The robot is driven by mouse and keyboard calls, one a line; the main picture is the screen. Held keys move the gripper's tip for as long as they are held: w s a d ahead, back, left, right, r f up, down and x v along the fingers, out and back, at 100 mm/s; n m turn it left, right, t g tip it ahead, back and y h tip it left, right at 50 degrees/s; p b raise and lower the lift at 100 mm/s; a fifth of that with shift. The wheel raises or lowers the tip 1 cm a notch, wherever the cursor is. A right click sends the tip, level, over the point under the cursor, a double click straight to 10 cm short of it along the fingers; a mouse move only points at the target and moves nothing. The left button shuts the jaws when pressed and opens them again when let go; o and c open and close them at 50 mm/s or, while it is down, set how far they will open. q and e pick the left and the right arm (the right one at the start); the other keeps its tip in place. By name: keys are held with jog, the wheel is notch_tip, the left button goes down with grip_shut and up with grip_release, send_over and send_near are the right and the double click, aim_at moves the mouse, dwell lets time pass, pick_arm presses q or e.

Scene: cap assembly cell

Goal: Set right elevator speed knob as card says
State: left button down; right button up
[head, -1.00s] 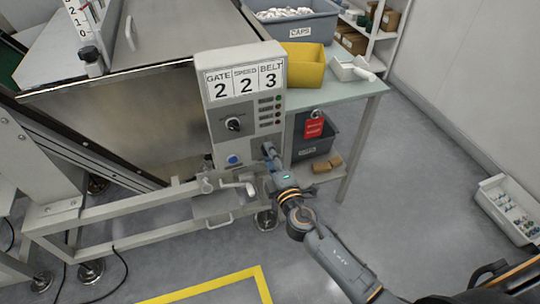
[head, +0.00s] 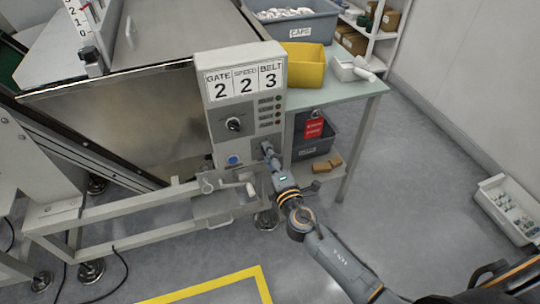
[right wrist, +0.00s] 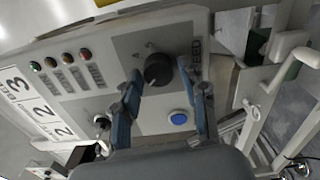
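The card (head: 244,82) on top of the grey control panel (head: 221,115) reads GATE 2, SPEED 2, BELT 3. My right gripper (head: 267,149) is at the panel's lower right corner and hides the knob there in the head view. In the right wrist view the black speed knob (right wrist: 158,69), labelled SPEED, lies just beyond and between the open fingertips (right wrist: 164,82) of that gripper. I see no clear grip on it. Its exact setting is too small to read. My left gripper is not in view.
Another black knob (head: 233,124) is on the panel's left, with a blue button (head: 232,160) below. Indicator lights (head: 278,109) line the right side. A table (head: 350,90) with a yellow bin (head: 305,65) stands right. A frame rail (head: 120,218) runs below.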

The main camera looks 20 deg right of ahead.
jog(key=shift+o, duration=0.3)
jog(key=s, duration=1.2)
jog(key=shift+d, duration=0.2)
